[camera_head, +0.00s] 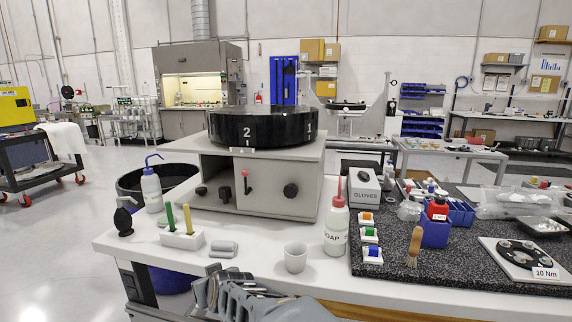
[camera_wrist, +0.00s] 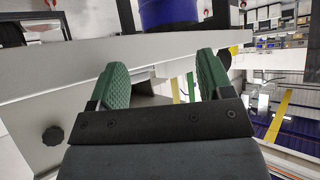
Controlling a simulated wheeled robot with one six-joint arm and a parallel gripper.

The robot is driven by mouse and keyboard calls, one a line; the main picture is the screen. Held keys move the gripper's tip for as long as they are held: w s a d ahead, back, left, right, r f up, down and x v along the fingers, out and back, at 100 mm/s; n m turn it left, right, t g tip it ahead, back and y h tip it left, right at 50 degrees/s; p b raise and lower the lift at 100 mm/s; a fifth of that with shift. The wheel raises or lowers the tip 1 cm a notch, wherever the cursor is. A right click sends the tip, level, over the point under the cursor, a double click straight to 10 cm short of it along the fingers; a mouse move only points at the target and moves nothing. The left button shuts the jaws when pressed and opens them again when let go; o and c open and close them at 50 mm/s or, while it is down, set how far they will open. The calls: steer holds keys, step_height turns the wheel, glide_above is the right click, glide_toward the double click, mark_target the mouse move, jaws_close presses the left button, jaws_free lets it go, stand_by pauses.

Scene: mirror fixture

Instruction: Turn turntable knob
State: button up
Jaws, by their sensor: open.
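The turntable is a thick black disc (camera_head: 262,126) marked 2 and 1, lying on top of a grey box (camera_head: 262,178). The wrist view looks upside down and shows one black knob (camera_wrist: 52,135) on a grey panel, left of my fingers. My gripper (camera_wrist: 162,80) is open, its green pads wide apart with no object held between them. In the head view my grey arm shows at the bottom; its fingertips are not distinct.
On the white bench stand a pen holder (camera_head: 182,238), a white cup (camera_head: 295,257), a soap bottle (camera_head: 336,230) and a blue-capped bottle (camera_head: 151,190). A dark speckled mat (camera_head: 400,262) at right holds many small items.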

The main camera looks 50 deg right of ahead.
mark_target(290, 191)
steer(key=d+r+h+p, duration=0.1)
steer(key=d+r, duration=0.1)
steer(key=w+d+r+m+t+h+p, duration=0.1)
steer(key=d+r+h, duration=0.1)
steer(key=d+r, duration=0.1)
steer(key=d+r+m+h+p, duration=0.1)
steer(key=d+r, duration=0.2)
steer(key=shift+w+d+r+t+h, duration=0.2)
steer(key=shift+w+r+t+h, duration=0.05)
steer(key=shift+t+h, duration=0.05)
steer(key=s+d+r+m+g+h, duration=0.1)
steer(key=s+d+r+m+h, duration=0.1)
steer(key=d+h, duration=0.3)
steer(key=s+d+r+m+g+h, duration=0.2)
steer(key=d+m+h, duration=0.1)
steer(key=d, duration=0.3)
steer(key=x, duration=0.4)
steer(key=r+x, duration=0.1)
steer(key=x, duration=0.3)
steer(key=p+x, duration=0.1)
steer(key=x, duration=0.3)
steer(key=shift+s+d+r, duration=0.15)
steer(key=shift+s+d, duration=0.1)
steer(key=shift+s, duration=0.15)
steer(key=shift+x, duration=0.85)
steer(key=c, duration=0.9)
